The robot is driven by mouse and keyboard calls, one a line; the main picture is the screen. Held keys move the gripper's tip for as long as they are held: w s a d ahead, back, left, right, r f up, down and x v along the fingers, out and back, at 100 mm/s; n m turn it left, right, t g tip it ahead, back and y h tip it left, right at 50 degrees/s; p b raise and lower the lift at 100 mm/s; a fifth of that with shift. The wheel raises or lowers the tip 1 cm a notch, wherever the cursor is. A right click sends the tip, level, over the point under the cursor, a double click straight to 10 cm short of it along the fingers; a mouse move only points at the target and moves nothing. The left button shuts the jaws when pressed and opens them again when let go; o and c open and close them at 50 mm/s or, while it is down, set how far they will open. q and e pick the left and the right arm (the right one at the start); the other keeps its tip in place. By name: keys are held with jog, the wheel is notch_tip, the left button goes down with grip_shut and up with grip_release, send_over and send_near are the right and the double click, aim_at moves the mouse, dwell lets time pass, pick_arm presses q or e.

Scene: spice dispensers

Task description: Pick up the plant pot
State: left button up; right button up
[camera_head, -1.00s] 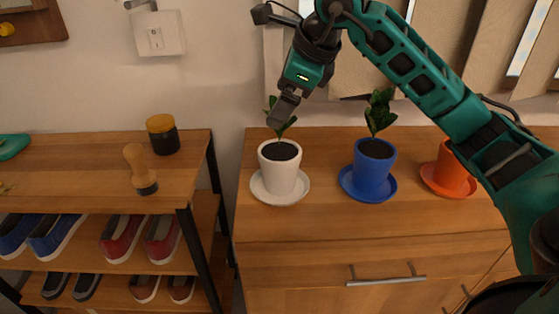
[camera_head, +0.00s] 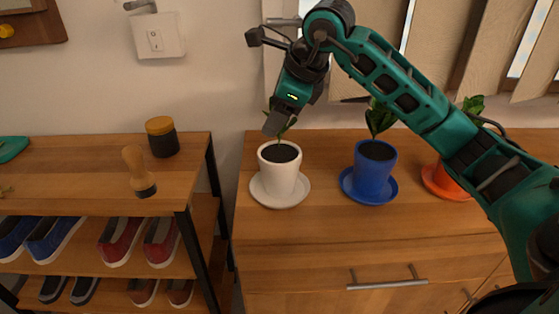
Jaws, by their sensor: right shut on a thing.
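A white plant pot (camera_head: 280,177) with dark soil stands upright on a white saucer (camera_head: 262,193) on the wooden cabinet. My right gripper (camera_head: 277,124) is right above the pot, pointing down at the small green plant, which it mostly hides. The gripper is shut on the plant (camera_head: 289,130), though its fingertips are hard to make out. A blue plant pot (camera_head: 373,176) and an orange plant pot (camera_head: 447,181), each with a plant and saucer, stand to the right. My right forearm partly covers the orange one. My left gripper is not in view.
The cabinet top (camera_head: 330,150) has free room between the white and blue pots. A shoe rack (camera_head: 80,170) at left holds a wooden-handled brush (camera_head: 136,172), a dark jar with a yellow lid (camera_head: 162,137) and several shoes below. A wall and wooden slats stand behind.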

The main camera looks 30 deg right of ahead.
grip_shut()
jog(key=shift+r, duration=0.15)
dwell(0.4)
